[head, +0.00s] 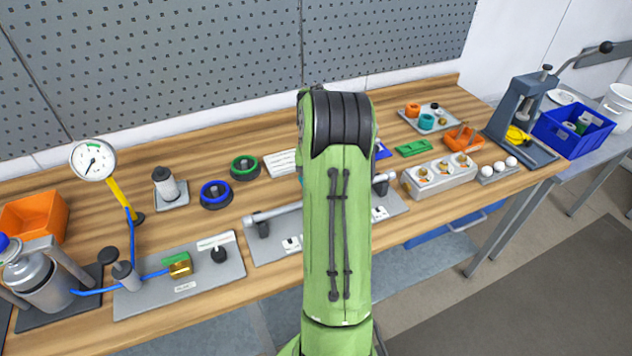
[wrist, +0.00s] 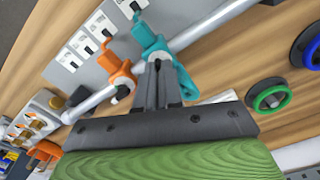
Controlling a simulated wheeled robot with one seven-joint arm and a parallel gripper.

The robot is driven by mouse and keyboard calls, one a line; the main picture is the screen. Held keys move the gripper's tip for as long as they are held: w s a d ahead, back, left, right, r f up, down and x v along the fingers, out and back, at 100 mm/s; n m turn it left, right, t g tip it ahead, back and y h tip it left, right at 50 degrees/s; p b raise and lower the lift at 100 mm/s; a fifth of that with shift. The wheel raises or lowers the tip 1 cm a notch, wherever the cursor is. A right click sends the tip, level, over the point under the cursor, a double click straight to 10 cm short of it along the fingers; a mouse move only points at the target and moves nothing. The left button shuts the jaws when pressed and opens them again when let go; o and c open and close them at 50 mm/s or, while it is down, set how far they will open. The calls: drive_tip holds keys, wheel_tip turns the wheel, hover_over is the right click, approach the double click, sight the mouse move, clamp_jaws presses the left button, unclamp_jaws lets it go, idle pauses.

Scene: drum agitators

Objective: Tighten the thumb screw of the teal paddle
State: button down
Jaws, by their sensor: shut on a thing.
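In the wrist view, the teal paddle (wrist: 145,34) sits on a grey horizontal rod (wrist: 212,27), with teal parts on both sides of the rod. My gripper (wrist: 159,63) is at the teal paddle's hub, its two dark fingers close together and shut on the thumb screw. The screw itself is hidden between the fingertips. An orange paddle (wrist: 118,76) sits on the same rod, just left of my gripper and apart from it. In the head view, my green arm hides the gripper and nearly all of the teal paddle; the rod (head: 275,212) shows left of the arm.
The rod stands over a grey base plate (head: 267,247) with white labels. Blue (head: 215,194) and green (head: 244,167) rings lie behind it. A grey block with brass fittings (head: 440,178) stands at right, a gauge (head: 93,160) at left.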

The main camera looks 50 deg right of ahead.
drive_tip(key=shift+w+d+r, duration=0.1)
drive_tip(key=shift+r, duration=0.15)
idle(0.3)
drive_tip(key=c, duration=1.3)
unclamp_jaws()
drive_tip(key=shift+f, duration=0.1)
wheel_tip(320, 180, up, 16)
drive_tip(key=p, duration=0.2)
drive_tip(key=shift+f+p, duration=0.1)
drive_tip(key=shift+p, duration=0.25)
